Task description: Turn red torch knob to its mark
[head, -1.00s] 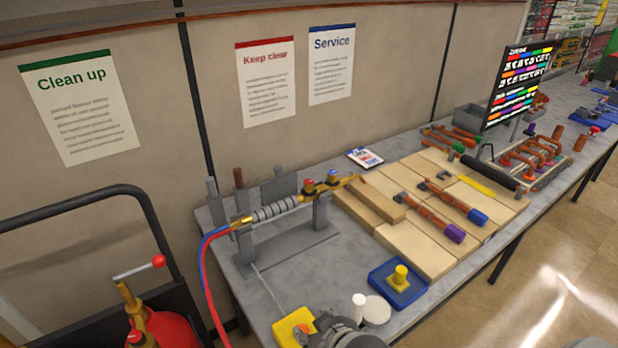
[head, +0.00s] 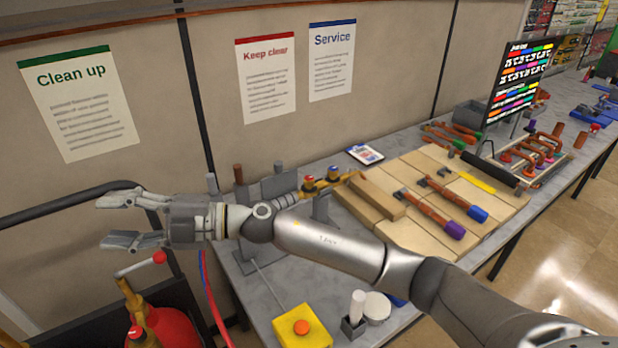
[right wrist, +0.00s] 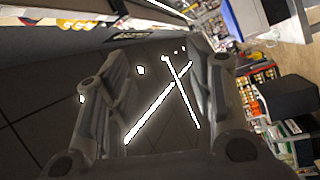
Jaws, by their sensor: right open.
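The brass torch (head: 346,179) rests on its grey stand on the bench, largely hidden behind my right arm. Its red knob (head: 309,179) and blue knob (head: 334,173) show just above the arm. The red knob's mark is too small to make out. My right gripper (head: 118,220) is open and empty, well left of the torch, in the air above the gas cylinder cart. Its spread fingers also show in the right wrist view (right wrist: 158,85), with no torch between them. My left gripper is not in view.
A red cylinder (head: 180,325) with a red-ended lever stands below my right gripper. The cart's black handle (head: 60,212) is close behind. Wooden blocks with copper pipes (head: 432,212) and a yellow button box (head: 302,328) lie on the bench.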

